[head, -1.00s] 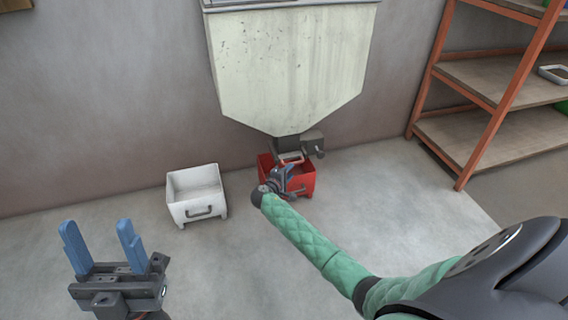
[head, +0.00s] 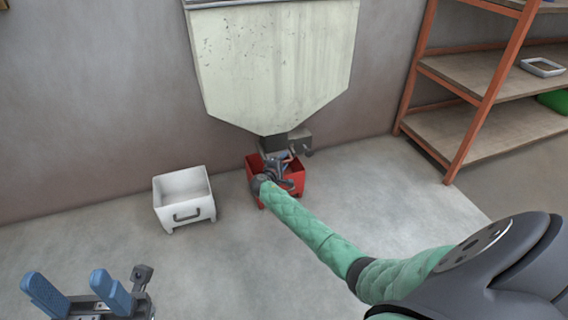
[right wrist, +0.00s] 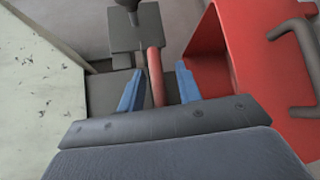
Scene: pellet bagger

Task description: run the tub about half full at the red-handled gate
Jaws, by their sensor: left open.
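A red tub (head: 292,183) stands on the floor under the grey gate (head: 298,137) of the cream hopper (head: 275,70). The tub's inside is mostly hidden by my right arm, so I cannot tell its fill. My right gripper (head: 284,168) is at the gate, above the tub. In the right wrist view, the red handle (right wrist: 156,75) runs between its two blue fingers, with a gap visible on each side. The red tub (right wrist: 260,50) is beside it there. My left gripper (head: 68,285) is open and empty at the lower left, away from the tubs.
A white tub (head: 185,206) with a dark handle stands on the floor left of the red one. An orange-framed shelf (head: 480,128) with a small tray (head: 542,67) stands at the right. The floor in front of the tubs is clear.

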